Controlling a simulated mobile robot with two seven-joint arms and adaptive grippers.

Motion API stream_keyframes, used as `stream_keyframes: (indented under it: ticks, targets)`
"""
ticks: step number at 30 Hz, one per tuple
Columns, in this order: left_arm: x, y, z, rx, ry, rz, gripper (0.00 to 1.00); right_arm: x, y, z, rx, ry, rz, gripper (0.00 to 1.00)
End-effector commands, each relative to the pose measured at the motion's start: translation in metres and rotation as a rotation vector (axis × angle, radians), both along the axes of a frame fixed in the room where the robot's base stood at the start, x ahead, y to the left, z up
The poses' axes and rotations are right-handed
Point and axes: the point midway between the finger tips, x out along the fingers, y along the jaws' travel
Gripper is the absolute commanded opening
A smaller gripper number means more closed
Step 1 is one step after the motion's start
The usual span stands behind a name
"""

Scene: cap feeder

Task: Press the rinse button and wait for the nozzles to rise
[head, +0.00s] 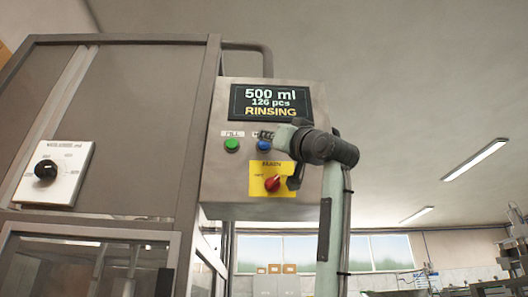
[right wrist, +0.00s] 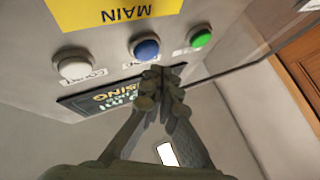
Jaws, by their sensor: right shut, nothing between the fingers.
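The control box (head: 220,180) carries a dark display (head: 270,103) reading "500 ml", "126 pcs" and "RINSING". Below it are a green button (head: 232,145) labelled FILL and a blue button (head: 263,145), whose label is partly hidden by my right gripper (head: 266,134). In the right wrist view, the gripper (right wrist: 160,76) is shut and empty, its tips just beside the blue button (right wrist: 147,48); I cannot tell whether they touch the panel. The button's face shows uncovered there. The nozzles are not seen. My left gripper is out of view.
A red main switch (head: 272,184) sits on a yellow plate below the buttons. A white button (right wrist: 74,65) lies on the other side of the blue one from the green button. A black dial (head: 46,169) is on the cabinet at left. Open room lies to the right.

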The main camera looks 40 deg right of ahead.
Motion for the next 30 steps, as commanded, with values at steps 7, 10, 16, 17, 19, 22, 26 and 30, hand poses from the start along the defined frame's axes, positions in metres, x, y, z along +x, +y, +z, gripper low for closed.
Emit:
stream_keyframes:
  ticks: [7,10,16,17,19,22,26,30]
  targets:
    - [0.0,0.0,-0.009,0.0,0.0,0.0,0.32,-0.023,0.013,-0.001,-0.001,-0.004,-0.001,0.0]
    - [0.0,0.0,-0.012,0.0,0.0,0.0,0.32,-0.031,0.018,-0.001,0.0,-0.003,0.0,0.0]
    - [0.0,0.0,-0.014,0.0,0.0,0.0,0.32,-0.039,0.024,0.0,0.0,-0.001,0.0,0.0]
    - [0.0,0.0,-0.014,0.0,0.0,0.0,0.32,-0.039,0.024,0.0,0.0,-0.001,0.0,0.0]
    - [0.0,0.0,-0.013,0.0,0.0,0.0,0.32,-0.039,0.024,0.0,0.0,-0.001,0.0,0.0]
    - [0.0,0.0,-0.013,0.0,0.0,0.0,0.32,-0.039,0.024,0.0,0.0,-0.001,0.0,0.0]
    - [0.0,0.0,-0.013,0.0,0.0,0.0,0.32,-0.039,0.024,0.0,0.0,-0.001,0.0,0.0]
    - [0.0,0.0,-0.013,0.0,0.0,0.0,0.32,-0.039,0.024,0.0,0.0,-0.001,0.0,0.0]
